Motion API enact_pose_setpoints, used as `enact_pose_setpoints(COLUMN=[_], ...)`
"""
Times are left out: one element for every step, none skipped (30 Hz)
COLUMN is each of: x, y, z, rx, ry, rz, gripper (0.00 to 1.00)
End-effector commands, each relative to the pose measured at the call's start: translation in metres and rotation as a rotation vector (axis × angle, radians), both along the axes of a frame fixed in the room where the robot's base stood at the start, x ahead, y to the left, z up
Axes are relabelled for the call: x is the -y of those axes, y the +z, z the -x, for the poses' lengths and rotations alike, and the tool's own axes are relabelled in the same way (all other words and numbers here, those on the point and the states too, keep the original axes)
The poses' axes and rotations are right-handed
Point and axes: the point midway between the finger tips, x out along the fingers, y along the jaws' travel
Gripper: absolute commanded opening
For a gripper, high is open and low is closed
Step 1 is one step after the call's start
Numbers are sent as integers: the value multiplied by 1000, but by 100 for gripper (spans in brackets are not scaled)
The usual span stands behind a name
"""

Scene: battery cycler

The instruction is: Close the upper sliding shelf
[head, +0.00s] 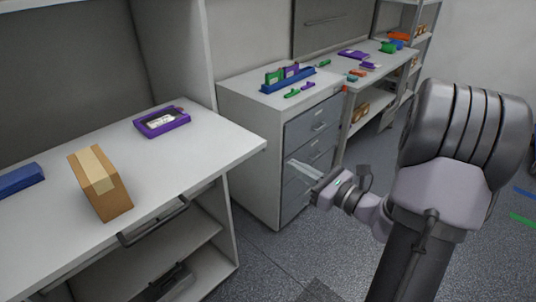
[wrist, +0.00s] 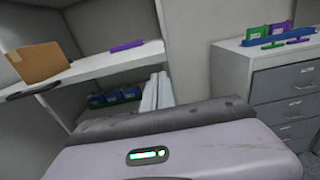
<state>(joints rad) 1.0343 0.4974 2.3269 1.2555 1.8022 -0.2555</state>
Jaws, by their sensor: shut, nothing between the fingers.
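The upper sliding shelf (head: 215,138) is the white board at the left in the head view, standing out from its cabinet. A dark bar handle (head: 152,222) runs along its front edge. The shelf (wrist: 100,65) also shows at the upper left in the wrist view, with its handle (wrist: 32,90) at the left. My gripper (head: 304,170) is to the right of the shelf, apart from it, in front of the grey drawers. Its pale fingers are together and empty, and they also show in the wrist view (wrist: 157,92).
The shelf carries a cardboard box (head: 101,185), a purple tray (head: 161,121) and a blue item (head: 20,178). A lower shelf (head: 180,249) lies beneath it. A grey drawer cabinet (head: 310,125) stands behind my gripper. Open floor (head: 275,255) lies between the shelf and my arm.

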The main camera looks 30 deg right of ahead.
Motion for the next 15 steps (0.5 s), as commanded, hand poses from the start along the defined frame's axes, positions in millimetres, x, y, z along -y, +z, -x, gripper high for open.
enact_pose_setpoints(x=[-4,-7,-9,-11,-13,-15,-17,-18,-20,-21,-22,-23,-24,-24,-25], y=[-2,-2,-1,-2,-2,-1,-2,-2,-2,-2,-1,-1,-1,-1,-1], z=[-10,-17,-25,-32,-38,-45,-51,-56,-63,-67,-71,-75,-77,-80,-82], rx=[0,0,0,0,0,-1,-1,1,0,-1,-1,0,-1,-2,-1], ry=[6,6,6,7,6,6,7,6,6,5,5,4,5,4,4], rz=[1,2,1,2,2,1,1,2,2,1,1,2,2,2,0], gripper=[0,0,0,0,0,0,0,0,0,0,0,0,0,0,0])
